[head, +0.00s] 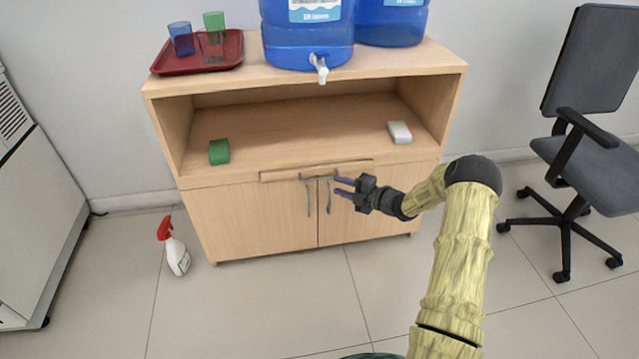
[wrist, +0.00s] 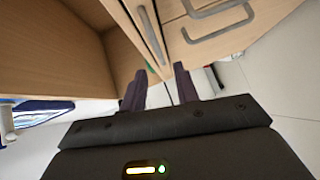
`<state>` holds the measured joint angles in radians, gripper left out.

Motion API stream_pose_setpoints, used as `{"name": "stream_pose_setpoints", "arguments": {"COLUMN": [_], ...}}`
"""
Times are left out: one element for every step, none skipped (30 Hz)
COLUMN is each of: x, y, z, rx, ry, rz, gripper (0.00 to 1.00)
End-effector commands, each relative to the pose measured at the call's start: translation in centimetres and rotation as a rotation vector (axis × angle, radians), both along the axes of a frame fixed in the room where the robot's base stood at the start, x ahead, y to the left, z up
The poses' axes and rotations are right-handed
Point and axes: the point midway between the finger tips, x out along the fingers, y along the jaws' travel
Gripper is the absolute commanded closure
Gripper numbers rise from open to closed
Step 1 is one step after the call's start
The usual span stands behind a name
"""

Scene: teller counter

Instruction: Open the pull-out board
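The pull-out board (head: 282,175) is a thin wooden strip between the open shelf and the two doors of the cabinet. It has a grey bar handle (head: 316,177), which also shows in the wrist view (wrist: 151,34). The board looks close to flush with the cabinet front. My gripper (head: 340,187) is open and empty, just right of the handle's right end and in front of the right door. In the wrist view my two dark fingers (wrist: 160,88) are spread apart, with the bar handle ahead of them, not between the fingertips.
Two door handles (head: 309,198) hang just below the board, close to my fingers. The cabinet top (head: 400,62) carries blue water jugs (head: 305,35) and a red tray (head: 175,62) with cups. A spray bottle (head: 176,250) stands on the floor left; an office chair (head: 600,165) stands right.

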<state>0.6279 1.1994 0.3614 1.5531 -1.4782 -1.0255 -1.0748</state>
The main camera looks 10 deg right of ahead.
Motion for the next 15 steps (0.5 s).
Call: {"name": "stream_pose_setpoints", "arguments": {"x": [0.7, 1.1, 1.6, 1.9, 2.3, 2.8, 3.2, 3.5, 4.0, 4.3, 4.6, 4.9, 5.2, 5.4, 5.5], "y": [0.8, 1.2, 1.7, 2.0, 2.5, 3.0, 3.4, 3.7, 4.2, 4.6, 4.9, 5.2, 5.4, 5.6, 5.8], "z": [-0.4, -0.5, -0.6, -0.6, -0.7, -0.8, -0.9, -1.0, -1.1, -1.1, -1.1, -1.2, -1.2, -1.2, -1.2], "rx": [0.001, 0.001, 0.000, 0.001, 0.001, 0.001, 0.001, 0.001, 0.001, 0.001, 0.001, 0.001, 0.001, 0.000, 0.000], "ry": [-0.003, -0.002, -0.001, -0.002, -0.003, -0.003, -0.003, -0.002, -0.001, -0.001, -0.002, -0.001, -0.001, -0.001, -0.001], "rz": [0.003, 0.003, 0.002, 0.002, 0.003, 0.003, 0.003, 0.003, 0.003, 0.003, 0.004, 0.003, 0.003, 0.002, 0.002], "gripper": [0.69, 0.69, 0.69, 0.69, 0.69, 0.69, 0.69, 0.69, 0.69, 0.69, 0.69, 0.69, 0.69, 0.69, 0.69]}}
